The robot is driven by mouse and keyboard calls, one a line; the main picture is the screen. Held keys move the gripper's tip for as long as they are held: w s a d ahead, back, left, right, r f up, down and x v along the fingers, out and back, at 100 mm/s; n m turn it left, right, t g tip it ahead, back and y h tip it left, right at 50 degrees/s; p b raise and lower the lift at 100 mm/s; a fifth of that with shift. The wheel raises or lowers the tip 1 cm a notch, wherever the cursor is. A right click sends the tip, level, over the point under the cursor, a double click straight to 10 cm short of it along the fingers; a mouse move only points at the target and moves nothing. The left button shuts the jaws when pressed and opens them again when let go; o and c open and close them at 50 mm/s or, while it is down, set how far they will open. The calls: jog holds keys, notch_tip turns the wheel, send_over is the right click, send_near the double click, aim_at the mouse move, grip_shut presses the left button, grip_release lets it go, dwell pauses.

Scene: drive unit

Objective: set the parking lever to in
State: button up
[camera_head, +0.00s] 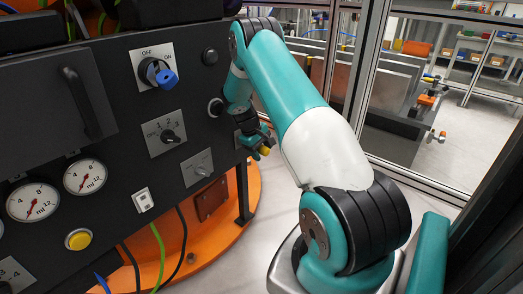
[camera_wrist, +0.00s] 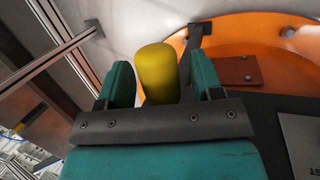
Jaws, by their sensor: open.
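A yellow cylindrical knob (camera_wrist: 157,74), which looks like the parking lever's grip, stands between the two teal fingers of my gripper (camera_wrist: 160,80) in the wrist view. The fingers are apart. A gap shows on the knob's right, and its left side is very close to the left finger; I cannot tell if they touch. In the head view the knob (camera_head: 264,151) shows small beside my gripper (camera_head: 258,147), at the right edge of the dark panel. The lever's shaft and pivot are hidden, and its in/out marking cannot be read.
The dark panel (camera_head: 110,125) carries a blue OFF/ON knob (camera_head: 165,77), a black rotary switch (camera_head: 169,136), gauges (camera_head: 85,177) and a yellow button (camera_head: 78,240). An orange curved base (camera_head: 225,225) lies below. A metal-framed partition (camera_head: 367,70) stands behind my arm.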

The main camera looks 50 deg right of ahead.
jog(key=p+v, duration=0.3)
jog(key=v, duration=0.9)
jog(key=shift+s, duration=0.1)
notch_tip(320, 180, up, 6)
jog(key=s+a+t+p, duration=0.2)
jog(key=b+x, duration=0.4)
jog(key=x, duration=1.3)
jog(key=shift+s+d, duration=0.1)
